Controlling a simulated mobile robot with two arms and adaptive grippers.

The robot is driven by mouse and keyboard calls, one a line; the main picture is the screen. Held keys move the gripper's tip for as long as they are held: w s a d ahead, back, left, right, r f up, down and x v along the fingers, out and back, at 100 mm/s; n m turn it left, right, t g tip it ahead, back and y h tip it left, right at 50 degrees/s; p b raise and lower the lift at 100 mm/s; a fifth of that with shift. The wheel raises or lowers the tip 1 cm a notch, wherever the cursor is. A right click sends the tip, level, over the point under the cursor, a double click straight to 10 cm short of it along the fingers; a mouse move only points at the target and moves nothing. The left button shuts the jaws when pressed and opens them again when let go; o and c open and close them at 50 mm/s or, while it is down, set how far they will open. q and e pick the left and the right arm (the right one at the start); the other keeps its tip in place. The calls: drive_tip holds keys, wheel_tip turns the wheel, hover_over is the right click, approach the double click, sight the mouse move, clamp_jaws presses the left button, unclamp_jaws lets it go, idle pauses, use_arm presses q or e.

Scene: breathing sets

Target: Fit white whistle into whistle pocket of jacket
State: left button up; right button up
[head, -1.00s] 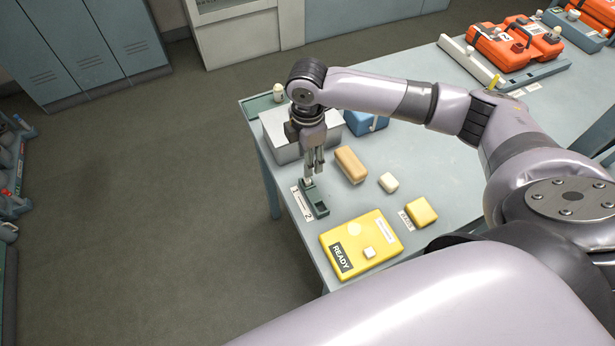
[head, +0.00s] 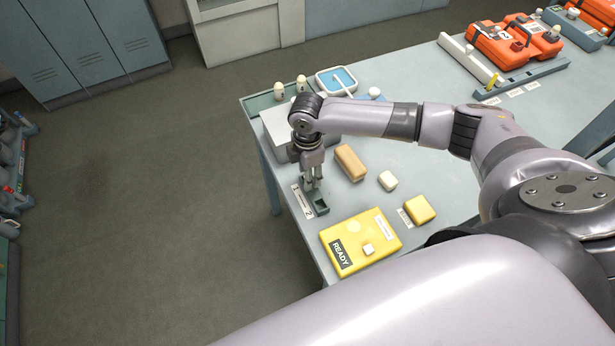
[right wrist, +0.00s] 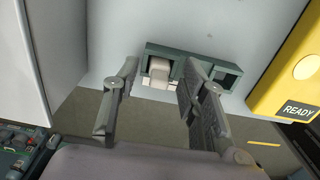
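A small white piece, which looks like the whistle (right wrist: 159,71), stands in one compartment of a dark green two-slot holder (right wrist: 203,60); the other slot looks empty. The holder also shows in the head view (head: 320,207), where my gripper hides the white piece. My right gripper (head: 314,186) points down just over the holder. In the right wrist view its fingers (right wrist: 158,85) are apart, with the white piece between them in the picture. A yellow flat pack marked READY (head: 375,226), possibly the jacket, lies nearby. My left gripper is not in view.
A tan block (head: 350,163), a cream block (head: 388,181) and a yellow block (head: 420,209) lie right of the holder. A grey box (head: 275,127) stands behind my gripper. Orange packs (head: 497,46) sit at the far right.

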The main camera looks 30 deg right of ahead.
drive_tip(key=c, duration=0.8)
